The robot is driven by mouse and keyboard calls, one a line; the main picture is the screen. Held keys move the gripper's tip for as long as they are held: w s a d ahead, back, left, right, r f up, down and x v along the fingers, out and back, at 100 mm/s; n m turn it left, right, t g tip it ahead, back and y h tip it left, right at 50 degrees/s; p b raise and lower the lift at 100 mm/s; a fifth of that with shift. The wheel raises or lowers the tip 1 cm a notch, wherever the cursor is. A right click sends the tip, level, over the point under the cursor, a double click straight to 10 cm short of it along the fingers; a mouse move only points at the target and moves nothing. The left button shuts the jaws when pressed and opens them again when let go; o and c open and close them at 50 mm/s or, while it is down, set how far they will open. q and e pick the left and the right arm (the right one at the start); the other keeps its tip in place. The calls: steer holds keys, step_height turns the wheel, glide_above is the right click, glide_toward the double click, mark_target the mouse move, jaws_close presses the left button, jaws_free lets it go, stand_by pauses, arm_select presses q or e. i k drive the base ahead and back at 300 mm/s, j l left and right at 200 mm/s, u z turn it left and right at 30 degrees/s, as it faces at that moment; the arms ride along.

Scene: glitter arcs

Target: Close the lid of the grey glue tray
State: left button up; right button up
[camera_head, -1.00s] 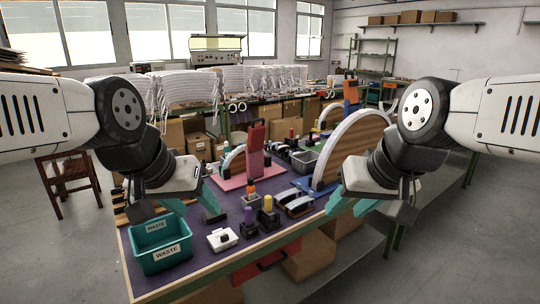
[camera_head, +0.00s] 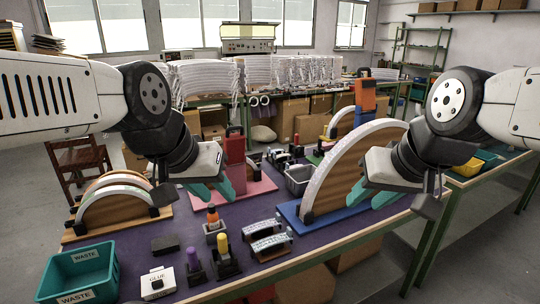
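The small light-grey box marked GLUE (camera_head: 158,284) stands at the near left of the purple-topped table, with a small black knob on top. A dark flat block (camera_head: 165,243) lies just behind it; I cannot tell whether it is part of the tray. How far the lid is open is too small to tell. My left gripper (camera_head: 210,190), with teal fingers, hangs empty above the table, behind and right of the glue box. My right gripper (camera_head: 407,200) hangs empty far to the right, before the large arc. Both look open and touch nothing.
A teal WASTE bin (camera_head: 80,274) stands left of the glue box. Purple-topped (camera_head: 194,274) and yellow-topped (camera_head: 224,258) holders stand close on its right. An orange-topped bottle (camera_head: 213,222), a grey bin (camera_head: 299,180) and a large glittery arc (camera_head: 345,178) stand further back.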

mark_target(255, 157)
steer(key=i+l+z, duration=0.1)
steer(key=z, duration=0.3)
steer(key=i+l+z, duration=0.1)
steer(key=z, duration=0.25)
steer(key=i+z, duration=0.1)
steer(key=z, duration=0.3)
steer(key=i+z, duration=0.15)
steer(key=z, duration=10.15)
steer(key=i+l+u, duration=0.25)
steer(key=u, duration=0.2)
steer(key=l, duration=0.1)
